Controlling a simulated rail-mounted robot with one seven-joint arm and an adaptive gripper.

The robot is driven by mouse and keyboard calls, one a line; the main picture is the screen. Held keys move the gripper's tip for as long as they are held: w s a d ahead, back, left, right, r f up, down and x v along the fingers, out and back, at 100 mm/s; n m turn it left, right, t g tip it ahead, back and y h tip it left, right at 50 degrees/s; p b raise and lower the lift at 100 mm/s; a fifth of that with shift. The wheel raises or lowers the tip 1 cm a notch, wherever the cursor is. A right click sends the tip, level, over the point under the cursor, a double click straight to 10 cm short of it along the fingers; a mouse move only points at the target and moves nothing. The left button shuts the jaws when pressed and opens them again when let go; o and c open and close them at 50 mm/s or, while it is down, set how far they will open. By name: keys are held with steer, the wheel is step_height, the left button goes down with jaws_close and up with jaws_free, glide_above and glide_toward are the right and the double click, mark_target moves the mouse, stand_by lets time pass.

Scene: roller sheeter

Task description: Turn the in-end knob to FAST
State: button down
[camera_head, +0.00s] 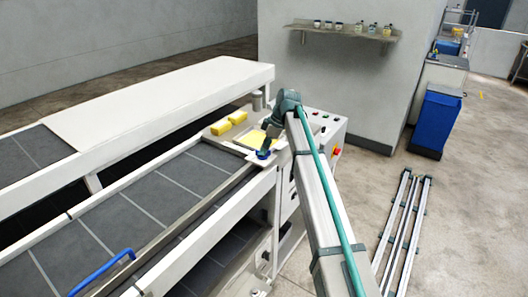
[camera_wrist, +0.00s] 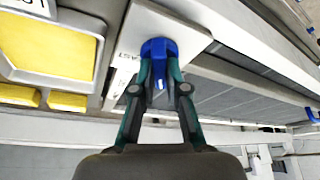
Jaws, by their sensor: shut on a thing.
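The in-end knob is blue and sits on a white plate with dark lettering at the near edge of the sheeter; it shows in the wrist view (camera_wrist: 158,47) and in the head view (camera_head: 263,154). My gripper (camera_wrist: 160,75) is shut on the knob, with one finger on each side of it. In the head view my gripper (camera_head: 265,150) reaches down to the knob from the right. Part of the lettering, ending in "AST", shows to the left of the knob in the wrist view. The knob's pointer direction is hard to tell.
Yellow blocks (camera_head: 238,117) lie behind the knob. A control panel with coloured buttons (camera_head: 322,128) stands to the right. The dark belt (camera_head: 150,205) runs to the left, with a blue handle (camera_head: 100,272) at the front. Metal rails (camera_head: 403,225) lie on the floor at right.

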steer(key=m, duration=0.1)
steer(key=m+t+b, duration=0.1)
steer(key=m, duration=0.1)
steer(key=shift+s+f+m+t, duration=0.1)
steer(key=shift+s+m+t, duration=0.05)
steer(key=shift+m+t, duration=0.15)
steer(key=m+t+h+b, duration=0.1)
steer(key=m, duration=0.2)
steer(key=shift+m, duration=0.3)
steer(key=m+t+h, duration=0.1)
steer(key=m, duration=0.2)
steer(key=shift+s+a+m, duration=0.1)
steer(key=shift+a+m, duration=0.05)
steer(key=shift+m, duration=0.25)
steer(key=shift+m+t+h, duration=0.4)
steer(key=shift+m+h, duration=0.3)
steer(key=shift+m, duration=1.1)
steer(key=c, duration=1.2)
jaws_free()
